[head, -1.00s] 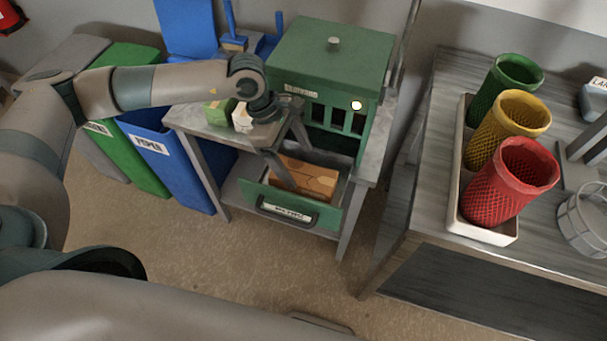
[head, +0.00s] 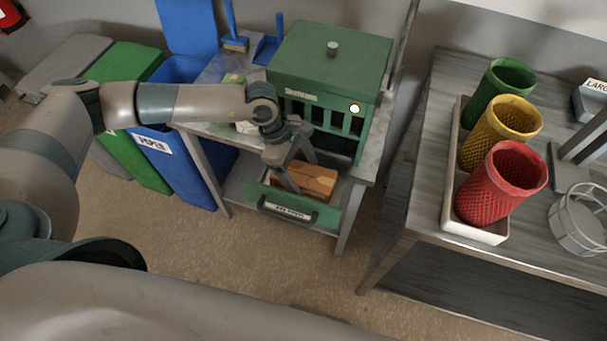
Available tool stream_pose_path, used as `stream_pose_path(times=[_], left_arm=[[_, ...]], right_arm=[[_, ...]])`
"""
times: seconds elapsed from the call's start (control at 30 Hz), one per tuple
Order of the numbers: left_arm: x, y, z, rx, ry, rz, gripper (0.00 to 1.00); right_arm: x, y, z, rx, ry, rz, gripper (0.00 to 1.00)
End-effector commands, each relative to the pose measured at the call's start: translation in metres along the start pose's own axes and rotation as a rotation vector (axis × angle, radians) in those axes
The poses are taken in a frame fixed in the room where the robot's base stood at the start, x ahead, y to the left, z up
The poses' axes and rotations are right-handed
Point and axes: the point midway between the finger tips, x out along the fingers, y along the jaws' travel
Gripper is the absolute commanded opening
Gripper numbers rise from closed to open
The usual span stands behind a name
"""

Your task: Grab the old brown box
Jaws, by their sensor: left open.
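The brown box (head: 318,179) lies in the pulled-out green drawer (head: 325,217) under the green cabinet. My left gripper (head: 303,183) points down into the drawer, open, with its fingers at the left part of the box. One finger hides some of the box, and I cannot tell whether the fingers touch it. My right gripper is not in view.
The green cabinet (head: 330,62) stands on a grey table right behind my gripper. Blue (head: 168,160) and green (head: 138,168) bins stand to the left. A table at the right holds red (head: 500,185), yellow and green mesh cups in a white tray (head: 474,231).

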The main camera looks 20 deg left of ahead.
Motion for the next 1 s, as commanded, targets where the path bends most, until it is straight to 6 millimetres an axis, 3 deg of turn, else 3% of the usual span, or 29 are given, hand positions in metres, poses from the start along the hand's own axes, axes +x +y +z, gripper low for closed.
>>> stream_pose_path(times=[0.37, 0.5, 0.57, 1.0], left_arm=[[-0.0001, 0.0, -0.0001, 0.0, 0.0, 0.0, 0.78], [-0.0002, 0.0, -0.0001, 0.0, 0.0, 0.0, 0.45], [-0.0002, 0.0, -0.0001, 0.0, 0.0, 0.0, 0.33], [-0.0067, 0.0005, 0.003, 0.001, -0.002, 0.001, 0.29]], right_arm=[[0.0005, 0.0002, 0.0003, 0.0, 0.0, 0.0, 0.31], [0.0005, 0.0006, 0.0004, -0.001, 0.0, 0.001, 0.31], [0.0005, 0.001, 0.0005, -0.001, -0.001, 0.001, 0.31], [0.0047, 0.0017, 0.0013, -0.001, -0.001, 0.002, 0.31]])
